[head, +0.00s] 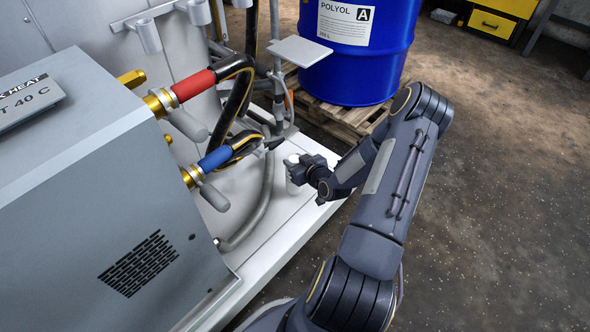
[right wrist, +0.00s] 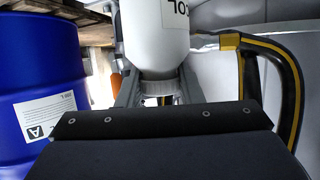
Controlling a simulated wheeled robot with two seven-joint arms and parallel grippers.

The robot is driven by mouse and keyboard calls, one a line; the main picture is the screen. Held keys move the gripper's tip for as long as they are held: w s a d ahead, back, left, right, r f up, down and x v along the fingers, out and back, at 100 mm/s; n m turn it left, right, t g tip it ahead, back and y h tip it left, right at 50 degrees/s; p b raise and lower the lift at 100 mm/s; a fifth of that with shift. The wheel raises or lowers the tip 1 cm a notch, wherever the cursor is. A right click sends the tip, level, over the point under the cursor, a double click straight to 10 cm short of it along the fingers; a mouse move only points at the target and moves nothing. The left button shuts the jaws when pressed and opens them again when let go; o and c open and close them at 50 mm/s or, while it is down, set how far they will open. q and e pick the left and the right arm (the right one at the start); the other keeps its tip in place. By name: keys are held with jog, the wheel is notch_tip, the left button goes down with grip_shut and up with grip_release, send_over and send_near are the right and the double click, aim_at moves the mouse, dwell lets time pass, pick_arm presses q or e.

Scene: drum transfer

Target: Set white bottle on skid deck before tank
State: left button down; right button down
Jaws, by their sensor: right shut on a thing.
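The white bottle (right wrist: 155,38) shows large in the right wrist view, with dark lettering on its side and a ribbed collar between my fingers. My right gripper (right wrist: 160,92) is shut on it at the collar. In the head view my right gripper (head: 300,168) is over the outer part of the pale skid deck (head: 283,235); only a small white piece of the bottle (head: 291,159) shows beside it. I cannot tell whether the bottle touches the deck. The pale tank (head: 196,108) stands behind the hoses, partly hidden. My left gripper is not in view.
Hoses with a red grip (head: 193,86) and a blue grip (head: 215,158) hang left of my right gripper. A grey heater cabinet (head: 120,200) fills the left. A blue drum (head: 355,70) stands on a wooden pallet (head: 345,118) behind. Open floor lies right.

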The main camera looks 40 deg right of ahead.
jog(key=shift+f+b, duration=0.35)
jog(key=shift+f, duration=1.05)
jog(key=shift+f, duration=0.15)
jog(key=c, duration=1)
grip_release()
